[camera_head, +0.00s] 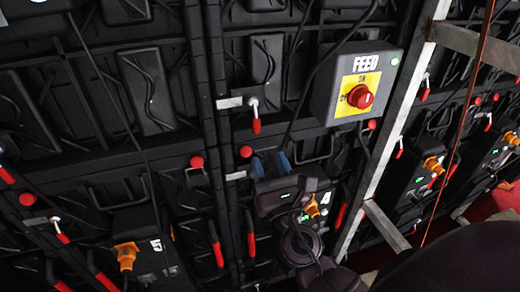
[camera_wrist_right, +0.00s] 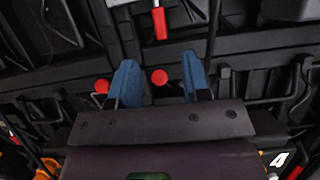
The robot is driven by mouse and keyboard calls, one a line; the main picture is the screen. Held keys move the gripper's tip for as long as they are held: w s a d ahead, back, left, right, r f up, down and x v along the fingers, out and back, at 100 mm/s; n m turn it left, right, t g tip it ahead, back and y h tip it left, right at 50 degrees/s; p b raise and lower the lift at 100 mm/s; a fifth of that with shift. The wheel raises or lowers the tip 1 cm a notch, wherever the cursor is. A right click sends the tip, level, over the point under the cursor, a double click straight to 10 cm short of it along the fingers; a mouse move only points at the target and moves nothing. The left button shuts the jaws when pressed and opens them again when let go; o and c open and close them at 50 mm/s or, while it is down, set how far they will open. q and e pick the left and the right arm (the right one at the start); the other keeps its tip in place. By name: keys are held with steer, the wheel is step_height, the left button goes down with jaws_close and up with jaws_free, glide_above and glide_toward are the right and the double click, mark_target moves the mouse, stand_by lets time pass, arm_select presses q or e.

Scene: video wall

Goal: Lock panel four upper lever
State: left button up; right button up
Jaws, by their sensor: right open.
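The panel marked 4 (camera_head: 325,198) is partly hidden behind my right arm; its number also shows in the right wrist view (camera_wrist_right: 279,159). Above it, a lever with a red handle (camera_head: 255,124) hangs down from a silver pivot beside the panel seam. In the right wrist view the red lever handle (camera_wrist_right: 160,22) is at the top, beyond the fingertips. My right gripper (camera_head: 271,163) is open, its blue fingers apart. It is below the lever, and I see nothing held between the fingers (camera_wrist_right: 160,76). My left gripper is not in view.
A grey FEED box (camera_head: 356,84) with a red rotary knob stands right of the lever. Red round knobs (camera_head: 246,151) sit near the gripper. Black cables hang across the panels. A metal upright (camera_head: 392,120) stands at right. Panel 5 (camera_head: 156,245) is lower left.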

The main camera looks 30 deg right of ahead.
steer(key=shift+b+v, duration=0.3)
steer(key=shift+v, duration=0.85)
step_height(320, 180, down, 15)
steer(key=m+g+y, duration=0.3)
steer(key=m+g, duration=0.3)
steer(key=m, duration=1.8)
steer(key=s+d+f+m+g+y, duration=0.2)
steer(key=s+f+m+g, duration=0.2)
steer(key=s+f+m, duration=0.3)
steer(key=s+f, duration=0.4)
steer(key=f, duration=0.3)
steer(key=shift+s+d+f+m+g, duration=0.15)
steer(key=shift+s+f+m+g, duration=0.1)
steer(key=shift+m+g, duration=0.15)
steer(key=shift+s+d, duration=0.1)
